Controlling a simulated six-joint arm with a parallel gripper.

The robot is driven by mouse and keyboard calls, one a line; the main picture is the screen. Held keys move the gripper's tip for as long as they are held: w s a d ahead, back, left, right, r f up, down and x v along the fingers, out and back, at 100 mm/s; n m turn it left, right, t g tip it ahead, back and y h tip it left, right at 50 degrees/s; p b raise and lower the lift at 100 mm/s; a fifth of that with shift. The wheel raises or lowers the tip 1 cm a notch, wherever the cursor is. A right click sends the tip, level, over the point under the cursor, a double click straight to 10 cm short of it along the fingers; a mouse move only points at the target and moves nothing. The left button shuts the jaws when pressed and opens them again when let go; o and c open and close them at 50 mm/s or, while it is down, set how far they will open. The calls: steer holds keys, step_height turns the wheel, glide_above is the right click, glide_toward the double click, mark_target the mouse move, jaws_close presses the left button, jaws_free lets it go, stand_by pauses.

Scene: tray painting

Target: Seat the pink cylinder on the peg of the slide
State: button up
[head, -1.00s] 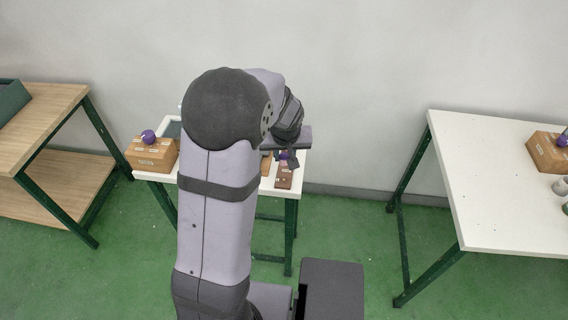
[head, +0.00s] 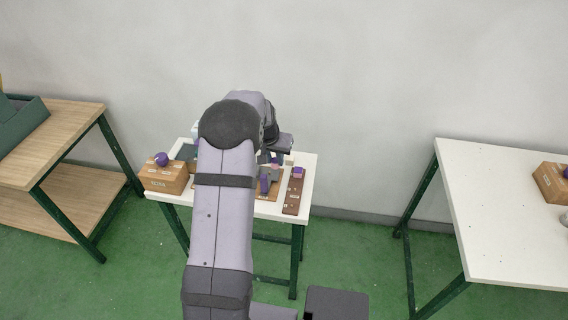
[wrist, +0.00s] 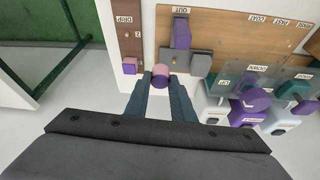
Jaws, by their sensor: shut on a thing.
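My gripper (wrist: 161,88) is shut on a short cylinder (wrist: 161,74), pink on its side with a purple end, held between the fingertips. In the head view, my gripper (head: 275,160) is over the middle table, partly behind my arm. On the wooden board (wrist: 225,30), a long purple block (wrist: 181,34) lies by the "OUT" label with grey blocks (wrist: 201,64) around its near end; it may be the slide. It also shows in the head view (head: 265,184). The held cylinder is just short of these blocks in the wrist view. I cannot make out a peg.
A brown strip (wrist: 130,35) marked "DRIP" lies left of the board, with a pink-and-purple block (wrist: 129,66) at its near end. Several labelled grey stands with purple and green tops (wrist: 250,99) crowd the right. A wooden box (head: 165,178) with a purple ball stands at the table's left.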

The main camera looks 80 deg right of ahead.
steer(key=w+d, duration=0.1)
steer(key=w+d+f+m, duration=0.1)
steer(key=w, duration=0.1)
steer(key=shift+d+p, duration=0.25)
steer(key=shift+p, duration=0.1)
steer(key=shift+f, duration=0.1)
steer(key=shift+f+b, duration=1.05)
steer(key=shift+f, duration=0.8)
steer(key=shift+f+b, duration=0.4)
steer(key=shift+b, duration=0.05)
steer(key=shift+f+b, duration=0.55)
steer(key=shift+b, duration=0.4)
stand_by(0.3)
